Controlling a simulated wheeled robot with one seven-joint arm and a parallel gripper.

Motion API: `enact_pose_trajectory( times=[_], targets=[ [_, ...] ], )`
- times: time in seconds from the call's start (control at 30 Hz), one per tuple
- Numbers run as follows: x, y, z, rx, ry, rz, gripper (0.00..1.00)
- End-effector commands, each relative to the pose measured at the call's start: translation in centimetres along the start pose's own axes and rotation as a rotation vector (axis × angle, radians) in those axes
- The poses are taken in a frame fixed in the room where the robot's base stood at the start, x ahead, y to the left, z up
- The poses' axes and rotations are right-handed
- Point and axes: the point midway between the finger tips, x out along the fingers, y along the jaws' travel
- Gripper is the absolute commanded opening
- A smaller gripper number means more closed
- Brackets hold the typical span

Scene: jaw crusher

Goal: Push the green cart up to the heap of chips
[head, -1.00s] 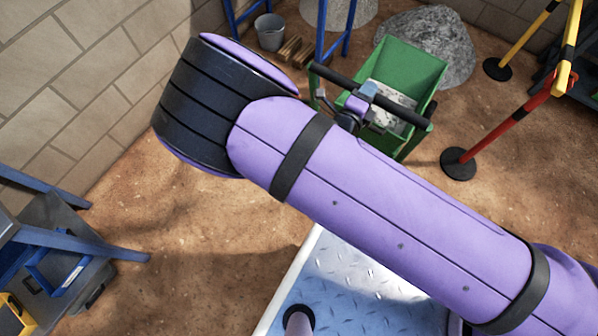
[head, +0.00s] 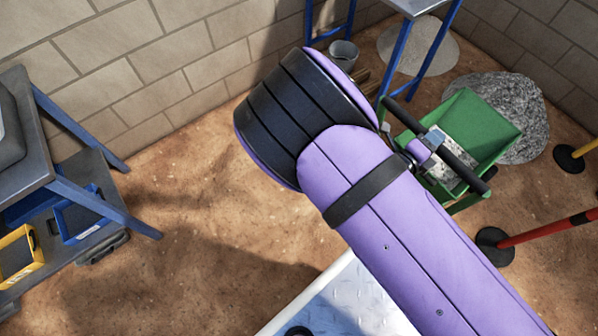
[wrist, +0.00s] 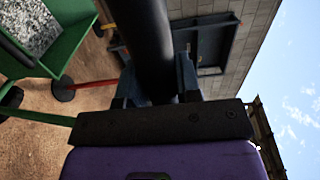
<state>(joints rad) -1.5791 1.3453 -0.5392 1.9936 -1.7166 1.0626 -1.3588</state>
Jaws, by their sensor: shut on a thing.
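The green cart (head: 497,124) stands at the right in the head view, with pale grey chips (head: 455,146) inside its tray. Its black handle bar (head: 466,170) faces me. My gripper (head: 426,151) is shut on the handle bar, partly hidden by my arm. In the wrist view, my gripper (wrist: 160,88) has a finger on each side of the black bar (wrist: 146,35), and the green tray (wrist: 75,38) is at the left. The grey heap of chips (head: 533,112) lies just beyond the cart. The tray overlaps its near edge in view; I cannot tell whether they touch.
A paler heap (head: 425,50) lies farther back, by a blue-legged table (head: 440,50). A grey bucket (head: 343,53) stands near the wall. A blue-framed bench (head: 60,150) is at the left.

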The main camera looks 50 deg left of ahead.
Motion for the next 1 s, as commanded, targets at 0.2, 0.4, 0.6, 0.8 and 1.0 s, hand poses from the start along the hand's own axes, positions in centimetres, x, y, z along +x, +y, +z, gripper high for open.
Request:
enact_pose_trajectory(
  times=[0.2,0.4,0.6,0.8,1.0],
  targets=[
    [0.1,-0.2,0.1,0.002,0.000,-0.005,0.45],
    [0.1,-0.1,0.0,0.001,0.000,-0.003,0.60],
    [0.1,-0.1,0.0,0.001,0.001,-0.002,0.60],
    [-0.4,0.0,0.0,0.000,0.000,-0.001,0.60],
    [-2.8,0.0,0.1,0.001,-0.001,0.000,0.60]
  ],
)
